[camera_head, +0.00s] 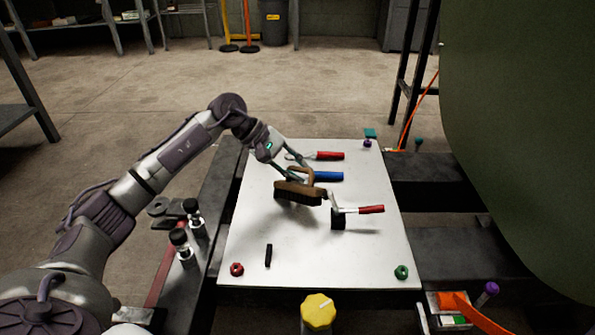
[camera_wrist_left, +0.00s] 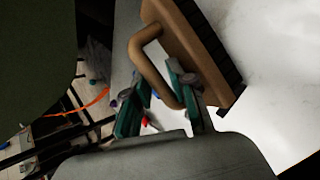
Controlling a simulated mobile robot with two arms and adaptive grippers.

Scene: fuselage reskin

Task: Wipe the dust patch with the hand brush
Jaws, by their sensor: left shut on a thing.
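The hand brush (camera_head: 297,193) has a brown wooden body, a looped handle and dark bristles. My left gripper (camera_head: 298,174) is shut on the handle and holds the brush over the middle of the white panel (camera_head: 320,262). The left wrist view shows the brush (camera_wrist_left: 190,38) with its handle loop between the fingers of the gripper (camera_wrist_left: 160,88). A shadow lies below the brush, and it seems to be a little above the panel. I cannot make out the dust patch clearly in either view. My right gripper is not in view.
Near the brush lie a red-handled tool (camera_head: 330,156), a blue-handled tool (camera_head: 328,176) and a red-handled roller (camera_head: 370,209). A yellow knob (camera_head: 318,309) stands at the front. The green curved fuselage skin (camera_head: 520,130) bounds the right side. The panel's front is mostly clear.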

